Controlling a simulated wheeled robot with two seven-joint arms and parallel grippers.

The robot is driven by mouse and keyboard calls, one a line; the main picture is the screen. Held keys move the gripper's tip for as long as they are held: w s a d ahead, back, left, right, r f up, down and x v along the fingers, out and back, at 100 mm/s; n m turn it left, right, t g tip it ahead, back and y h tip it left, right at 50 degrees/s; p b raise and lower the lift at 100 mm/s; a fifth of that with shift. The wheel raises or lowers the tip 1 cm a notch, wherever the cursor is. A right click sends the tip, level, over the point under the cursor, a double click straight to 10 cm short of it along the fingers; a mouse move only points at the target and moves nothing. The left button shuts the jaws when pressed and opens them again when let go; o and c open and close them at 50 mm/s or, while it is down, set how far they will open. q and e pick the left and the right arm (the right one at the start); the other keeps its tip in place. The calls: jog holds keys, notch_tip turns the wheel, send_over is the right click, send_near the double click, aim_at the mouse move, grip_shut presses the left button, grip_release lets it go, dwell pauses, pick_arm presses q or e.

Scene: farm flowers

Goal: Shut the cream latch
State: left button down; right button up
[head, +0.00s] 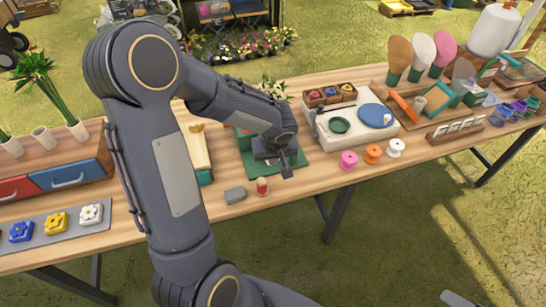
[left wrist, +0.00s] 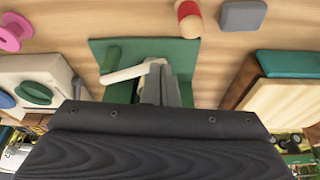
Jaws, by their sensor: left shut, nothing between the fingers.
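The cream latch (left wrist: 127,73) shows in the left wrist view as a pale bar lying at a slant across green parts on a green board (left wrist: 188,46). One end is by a green upright block (left wrist: 113,58); the other runs behind my fingers. My left gripper (left wrist: 163,72) is shut and empty, close over the board beside the latch. Whether it touches the latch I cannot tell. In the head view my left gripper (head: 284,166) hangs over the green board (head: 302,170), and my wrist hides the latch.
A red and tan peg (head: 262,186) and a grey block (head: 234,195) stand near the table's front edge. A white unit with a blue disc (head: 371,115) is to the right, with several spools (head: 372,153) before it. A drawer box (head: 60,180) is at left.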

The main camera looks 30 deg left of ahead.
pick_arm(q)
jog(key=shift+m, duration=0.8)
jog(key=a+b, duration=0.1)
jog(key=a, duration=0.1)
jog(key=w+a+b, duration=0.1)
jog(key=a, duration=0.1)
jog(key=shift+w+a+b, duration=0.1)
jog(key=shift+b, duration=0.3)
jog(key=shift+d+b, duration=0.65)
jog(key=shift+d, duration=0.2)
jog(key=shift+s, duration=0.2)
